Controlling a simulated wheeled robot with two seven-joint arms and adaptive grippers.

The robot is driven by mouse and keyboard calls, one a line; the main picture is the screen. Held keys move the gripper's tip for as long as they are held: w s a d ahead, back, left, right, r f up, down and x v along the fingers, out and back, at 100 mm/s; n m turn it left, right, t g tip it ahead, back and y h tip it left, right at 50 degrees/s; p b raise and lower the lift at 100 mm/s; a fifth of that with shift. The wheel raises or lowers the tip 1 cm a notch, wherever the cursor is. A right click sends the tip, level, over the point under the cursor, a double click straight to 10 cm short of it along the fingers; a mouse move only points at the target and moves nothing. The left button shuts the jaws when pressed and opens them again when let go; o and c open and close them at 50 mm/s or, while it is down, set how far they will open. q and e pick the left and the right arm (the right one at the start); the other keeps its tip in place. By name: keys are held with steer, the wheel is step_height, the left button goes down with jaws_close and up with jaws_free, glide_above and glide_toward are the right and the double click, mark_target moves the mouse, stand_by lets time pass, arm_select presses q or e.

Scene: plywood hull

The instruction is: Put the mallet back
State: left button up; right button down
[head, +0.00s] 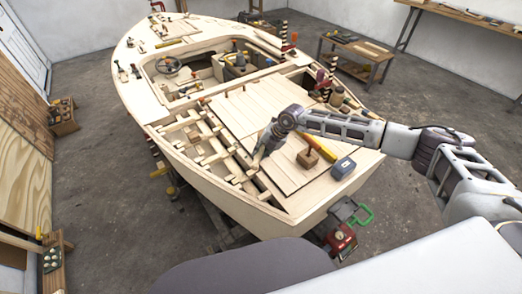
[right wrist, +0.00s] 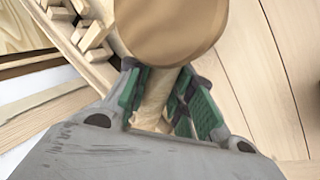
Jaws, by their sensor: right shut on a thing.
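My right gripper (head: 260,157) reaches over the rear deck of the plywood boat hull (head: 215,183), near the slatted left side. In the right wrist view the gripper's green-padded fingers (right wrist: 165,105) are shut on the pale wooden handle of what looks like the mallet (right wrist: 170,30). Its round brown wooden head fills the top middle of that view. In the head view the mallet is mostly hidden by the gripper, and I cannot tell whether it touches the deck. My left gripper is not in view.
Striped posts, cans and tools stand farther forward. The deck planks (head: 258,112) are mostly clear.

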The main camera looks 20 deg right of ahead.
steer(key=shift+f+b, duration=0.4)
steer(key=shift+f, duration=0.75)
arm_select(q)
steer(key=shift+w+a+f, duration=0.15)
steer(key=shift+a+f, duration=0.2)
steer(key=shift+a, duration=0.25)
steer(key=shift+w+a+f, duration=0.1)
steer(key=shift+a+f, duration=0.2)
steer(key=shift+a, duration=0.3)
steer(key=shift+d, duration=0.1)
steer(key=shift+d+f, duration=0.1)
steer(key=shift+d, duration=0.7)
arm_select(e)
steer(key=shift+f, duration=0.25)
